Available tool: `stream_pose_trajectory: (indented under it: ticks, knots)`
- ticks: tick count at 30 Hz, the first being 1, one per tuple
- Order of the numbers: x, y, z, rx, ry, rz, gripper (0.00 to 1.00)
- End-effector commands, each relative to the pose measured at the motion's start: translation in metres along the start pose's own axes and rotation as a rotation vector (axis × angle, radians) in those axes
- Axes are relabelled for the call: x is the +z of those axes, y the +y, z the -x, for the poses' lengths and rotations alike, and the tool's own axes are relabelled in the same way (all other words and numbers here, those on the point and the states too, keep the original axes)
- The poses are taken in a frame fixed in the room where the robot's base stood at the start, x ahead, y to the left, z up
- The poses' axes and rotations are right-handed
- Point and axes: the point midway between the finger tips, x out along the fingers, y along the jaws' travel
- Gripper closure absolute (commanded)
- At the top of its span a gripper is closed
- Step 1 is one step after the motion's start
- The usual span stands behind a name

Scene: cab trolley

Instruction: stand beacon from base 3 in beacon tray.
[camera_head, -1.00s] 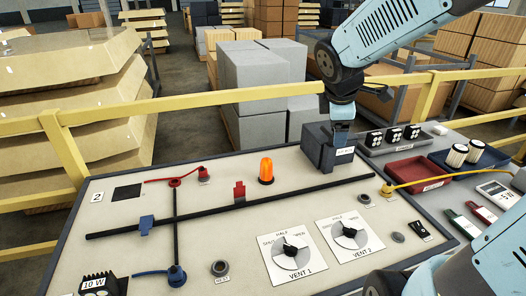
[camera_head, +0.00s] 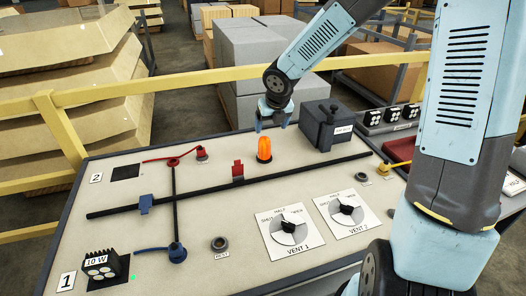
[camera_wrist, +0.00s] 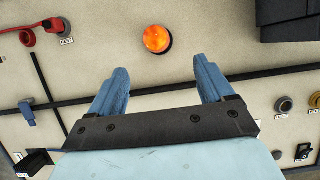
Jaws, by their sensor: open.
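The orange beacon (camera_head: 264,150) stands upright on the panel, just behind the long black rail. In the wrist view, the beacon (camera_wrist: 156,39) lies just beyond the fingertips and between their lines. My gripper (camera_head: 272,126) is open and empty, above and slightly behind the beacon in the head view. Its two blue fingers (camera_wrist: 162,70) are spread wide and do not touch the beacon. No number 3 label is readable. A red tray (camera_head: 400,149) shows partly at the right behind my arm; whether it is the beacon tray I cannot tell.
A dark grey box (camera_head: 327,126) stands right of the beacon. Vent dials (camera_head: 289,231) are in front. A 10 W lamp (camera_head: 103,266) is front left. A yellow railing (camera_head: 200,86) runs behind.

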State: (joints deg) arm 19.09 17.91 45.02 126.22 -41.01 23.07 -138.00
Motion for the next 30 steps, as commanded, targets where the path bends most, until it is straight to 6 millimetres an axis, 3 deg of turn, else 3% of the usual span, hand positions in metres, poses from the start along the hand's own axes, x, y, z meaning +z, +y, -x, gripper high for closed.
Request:
stream_pose_trajectory:
  ticks: [21,30]
  knots:
    - [0.000,0.002,-0.072,0.003,0.001,0.009,0.19]
    - [0.000,0.001,-0.086,0.001,0.000,0.007,0.19]
